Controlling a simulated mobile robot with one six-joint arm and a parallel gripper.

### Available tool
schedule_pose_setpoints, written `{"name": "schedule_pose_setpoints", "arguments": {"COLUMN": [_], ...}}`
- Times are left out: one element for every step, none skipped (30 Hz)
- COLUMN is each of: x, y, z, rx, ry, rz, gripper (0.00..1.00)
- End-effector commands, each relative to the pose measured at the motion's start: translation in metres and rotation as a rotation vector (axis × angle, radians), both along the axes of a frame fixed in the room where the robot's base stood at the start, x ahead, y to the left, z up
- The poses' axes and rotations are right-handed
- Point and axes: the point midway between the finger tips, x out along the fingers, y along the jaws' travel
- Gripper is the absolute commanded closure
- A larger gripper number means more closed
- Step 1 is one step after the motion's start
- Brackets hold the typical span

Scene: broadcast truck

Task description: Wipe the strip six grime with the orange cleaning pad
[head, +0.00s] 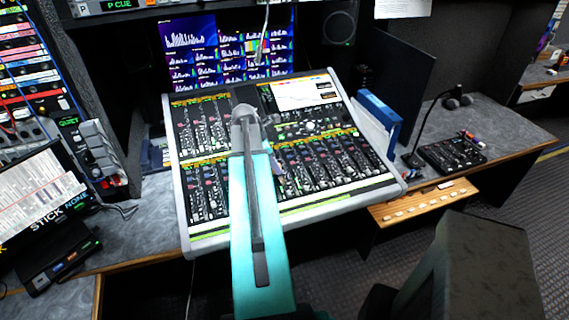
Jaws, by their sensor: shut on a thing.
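The mixing console (181,205) stands in the middle of the head view, tilted, with rows of channel strips, faders and a small screen at its upper right. My teal arm reaches up from the bottom edge across the middle of the console and hides some of its strips. I cannot make out my gripper or its fingertips; the arm's grey joint is the farthest part I can tell. The orange cleaning pad is not visible. I cannot pick out strip six or any grime on it.
A monitor wall (190,62) stands behind the console. A blue binder (379,117) and a dark panel (398,75) are at its right. A small black mixer (452,154) with a gooseneck microphone sits on the right desk. A wooden rack (425,203) juts out at front right. Floor shows at lower right.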

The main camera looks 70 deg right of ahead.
Motion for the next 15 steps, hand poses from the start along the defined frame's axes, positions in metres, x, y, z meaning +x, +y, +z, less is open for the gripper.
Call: {"name": "schedule_pose_setpoints", "arguments": {"x": [-0.011,-0.015,-0.02,-0.023,-0.026,-0.029,-0.03,-0.031,-0.031,-0.032,-0.031,-0.031,-0.031,-0.031,-0.031], "y": [-0.004,-0.006,-0.009,-0.01,-0.012,-0.013,-0.014,-0.014,-0.014,-0.014,-0.014,-0.014,-0.014,-0.014,-0.014], "z": [0.001,0.001,0.0,0.0,0.0,0.0,0.0,0.0,0.0,0.0,-0.001,-0.001,-0.001,-0.001,-0.001], "rx": [0.0,-0.001,-0.001,-0.002,-0.002,-0.002,-0.002,-0.002,-0.002,-0.002,-0.002,-0.002,-0.002,-0.002,-0.002], "ry": [0.001,0.002,0.003,0.003,0.003,0.005,0.005,0.005,0.005,0.005,0.005,0.005,0.005,0.005,0.005], "rz": [-0.007,-0.008,-0.008,-0.009,-0.009,-0.01,-0.01,-0.01,-0.01,-0.01,-0.01,-0.01,-0.01,-0.01,-0.01], "gripper": [1.0,1.0,1.0,1.0,1.0,1.0,1.0,1.0,1.0,1.0,1.0,1.0,1.0,1.0,1.0]}}
